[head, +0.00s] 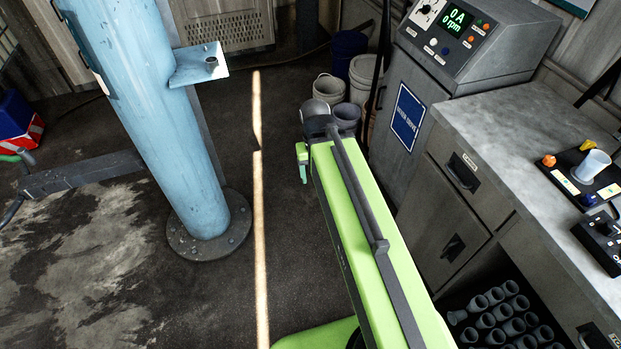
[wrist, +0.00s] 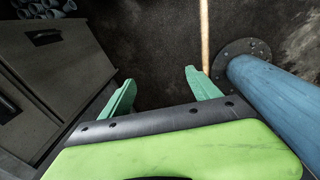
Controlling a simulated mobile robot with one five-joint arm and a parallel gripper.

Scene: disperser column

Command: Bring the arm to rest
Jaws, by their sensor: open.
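My green arm (head: 375,235) reaches forward from the bottom of the head view, raised above the floor, with a dark joint at its far end. My gripper (head: 303,177) shows only in part there, as a small teal finger hanging left of that end; the rest is hidden by the arm. In the wrist view my gripper (wrist: 160,76) has two teal fingers spread well apart, with bare dark floor between them. It is open and holds nothing.
A blue column (head: 150,120) stands on a round flange left of the arm. A grey drive cabinet (head: 400,130) and a drawer bench (head: 490,125) stand close on the right. Buckets (head: 330,88) stand beyond the arm's end. Dark floor lies clear between column and arm.

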